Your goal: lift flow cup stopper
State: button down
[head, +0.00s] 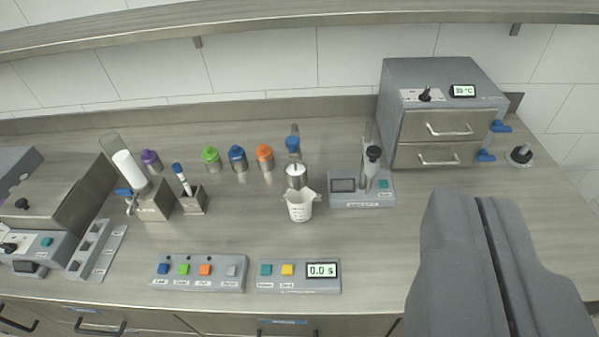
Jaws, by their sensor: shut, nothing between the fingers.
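A small metal flow cup (296,176) stands at the middle of the counter, with a white beaker (300,206) just in front of and below it. A blue knob (292,144), which looks like the stopper's top, shows directly above the cup. Whether its lower end sits in the cup is too small to tell. My gripper (482,198) is large and grey at the lower right, its two fingers together with a thin dark seam between them. It is empty and well to the right of the cup, touching nothing that I can see.
Purple, green, blue and orange capped bottles (211,160) stand left of the cup. Button panels (198,272) and a timer panel (299,276) lie in front. A device with a post (361,190) and a grey drawer oven (440,115) stand to the right. A shelf (290,22) runs above.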

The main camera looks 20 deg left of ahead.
aim_at(292, 142)
jog(key=u, duration=0.3)
jog(key=i, duration=0.9)
jog(key=z, duration=0.15)
